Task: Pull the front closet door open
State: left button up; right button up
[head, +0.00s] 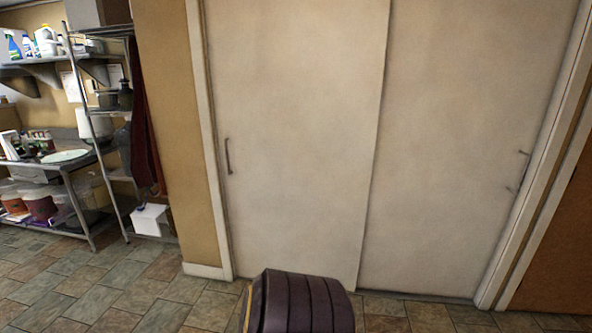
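The closet has two pale door panels side by side in a white frame. The left panel (295,140) overlaps in front of the right panel (450,150) at a vertical edge near the middle. A slim dark handle (228,156) sits near the left edge of the left panel. Another handle (519,172) shows near the right edge of the right panel. Both panels fill the opening, with no gap visible. Neither of my grippers is in view.
A dark ribbed part, likely mine, shows at the bottom centre. A metal shelf rack (112,140) and a work table (55,165) with buckets below stand at the left. A white box (152,220) sits low on the rack. Tiled floor (130,290) before the closet is clear.

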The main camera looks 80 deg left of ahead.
aim_at(297, 84)
jog(key=u, duration=2.8)
